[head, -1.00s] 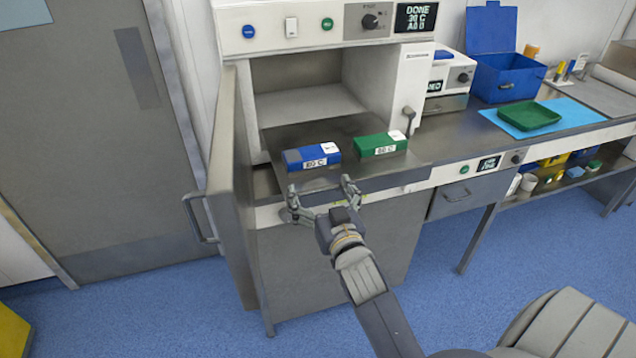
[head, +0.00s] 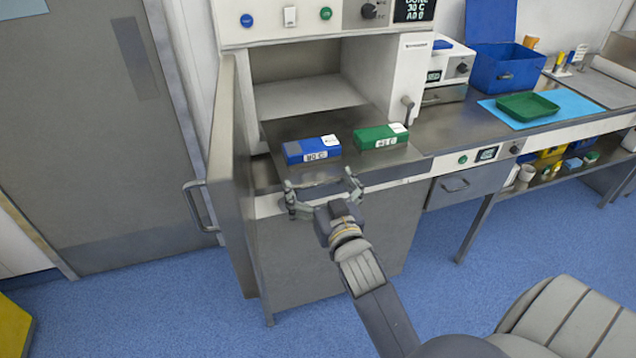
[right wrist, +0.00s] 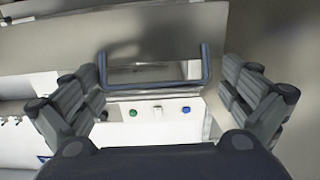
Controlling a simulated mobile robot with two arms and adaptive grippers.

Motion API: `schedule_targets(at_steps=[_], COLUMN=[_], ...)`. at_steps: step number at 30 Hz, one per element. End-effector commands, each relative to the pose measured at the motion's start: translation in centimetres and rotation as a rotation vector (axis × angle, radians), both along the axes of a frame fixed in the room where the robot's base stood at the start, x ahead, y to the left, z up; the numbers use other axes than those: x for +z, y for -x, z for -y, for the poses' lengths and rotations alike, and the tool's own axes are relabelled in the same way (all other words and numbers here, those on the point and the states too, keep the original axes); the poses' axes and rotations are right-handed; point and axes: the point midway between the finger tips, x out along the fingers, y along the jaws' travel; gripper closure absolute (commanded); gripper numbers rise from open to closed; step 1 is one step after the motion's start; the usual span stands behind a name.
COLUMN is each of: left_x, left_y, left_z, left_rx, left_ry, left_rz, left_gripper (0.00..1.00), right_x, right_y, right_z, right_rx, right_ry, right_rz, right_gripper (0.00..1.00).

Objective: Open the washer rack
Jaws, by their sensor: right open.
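The washer is a white cabinet (head: 415,70) with an open chamber and a grey door (head: 228,180) swung open at the left. A flat metal rack surface (head: 290,130) lies at the chamber's front. My right gripper (head: 321,181) is open at its front edge, below the boxes. In the right wrist view a grey-blue U-shaped handle (right wrist: 155,48) lies between the spread fingers of my right gripper (right wrist: 158,88), with a gap on each side. Contact cannot be told. My left gripper is not in view.
A blue box (head: 312,150) and a green box (head: 380,136) lie on the metal surface. The door's handle (head: 198,208) sticks out at the left. A counter to the right holds a green tray (head: 527,106) and a blue bin (head: 505,75). The floor in front is free.

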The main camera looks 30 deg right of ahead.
Motion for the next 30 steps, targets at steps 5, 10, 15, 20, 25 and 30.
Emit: schedule_targets(at_steps=[5, 10, 15, 20, 25, 30], left_x=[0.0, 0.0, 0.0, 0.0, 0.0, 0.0], left_y=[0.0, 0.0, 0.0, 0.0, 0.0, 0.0], left_z=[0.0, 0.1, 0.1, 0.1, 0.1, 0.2], left_rx=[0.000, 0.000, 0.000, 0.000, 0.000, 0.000], left_ry=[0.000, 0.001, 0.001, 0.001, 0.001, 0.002], left_rz=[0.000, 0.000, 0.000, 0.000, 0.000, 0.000], left_gripper=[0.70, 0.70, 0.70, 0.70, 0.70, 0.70], right_x=[-0.1, -0.2, -0.1, -0.1, 0.0, 0.0], right_y=[1.4, 4.1, 6.1, 7.1, 7.2, 7.2], right_z=[-0.4, -1.1, -1.7, -2.0, -2.0, -2.0], right_rx=[-0.001, 0.000, 0.001, 0.001, 0.002, 0.002], right_ry=[-0.001, -0.002, -0.001, -0.001, -0.001, -0.001], right_rz=[-0.003, -0.004, -0.002, -0.001, 0.001, 0.000], right_gripper=[0.00, 0.00, 0.00, 0.00, 0.00, 0.00])
